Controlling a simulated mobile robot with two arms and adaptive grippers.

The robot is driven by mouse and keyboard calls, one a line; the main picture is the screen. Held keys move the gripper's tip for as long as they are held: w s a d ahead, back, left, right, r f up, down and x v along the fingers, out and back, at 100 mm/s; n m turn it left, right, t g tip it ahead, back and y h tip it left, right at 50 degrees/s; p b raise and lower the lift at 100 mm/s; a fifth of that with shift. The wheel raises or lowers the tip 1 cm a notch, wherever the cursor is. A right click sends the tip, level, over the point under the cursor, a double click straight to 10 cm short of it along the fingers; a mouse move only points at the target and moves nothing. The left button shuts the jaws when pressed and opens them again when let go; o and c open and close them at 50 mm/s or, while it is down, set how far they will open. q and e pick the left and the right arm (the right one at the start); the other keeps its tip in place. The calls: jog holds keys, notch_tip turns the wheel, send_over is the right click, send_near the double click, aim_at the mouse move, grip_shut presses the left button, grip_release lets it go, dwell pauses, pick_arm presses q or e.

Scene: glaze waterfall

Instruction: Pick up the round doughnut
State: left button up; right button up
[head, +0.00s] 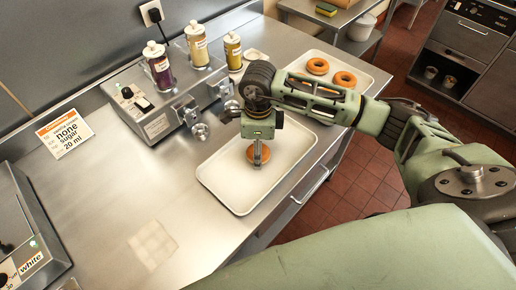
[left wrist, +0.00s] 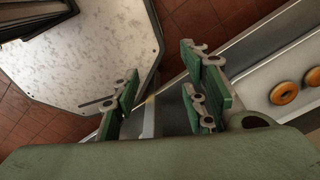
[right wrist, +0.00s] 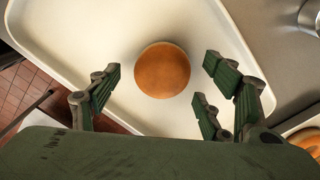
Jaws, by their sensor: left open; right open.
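The round doughnut (head: 264,155) is a brown bun without a hole on a white tray (head: 222,178) on the steel counter. In the right wrist view the round doughnut (right wrist: 162,70) lies whole on the tray, framed between the finger pads. My right gripper (head: 257,153) points down at the round doughnut in the head view, partly covering it. My left gripper (left wrist: 158,80) is open and empty in the left wrist view, away from the tray with the round doughnut. It does not show in the head view.
A second white tray (head: 374,91) holds ring doughnuts (head: 345,79) behind my right arm. A steel dispenser (head: 150,126) with topping jars (head: 158,68) stands behind the near tray. A sign card (head: 64,133) lies at left.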

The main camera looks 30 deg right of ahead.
jog(key=shift+f, duration=0.7)
jog(key=c, duration=1.2)
pick_arm(q)
jog(key=shift+w+d+r, duration=0.1)
jog(key=shift+w+r, duration=0.05)
jog(key=shift+w, duration=0.45)
jog(key=shift+w+r, duration=0.1)
jog(key=shift+w, duration=0.5)
jog(key=shift+w, duration=0.1)
pick_arm(e)
jog(key=shift+r, duration=0.1)
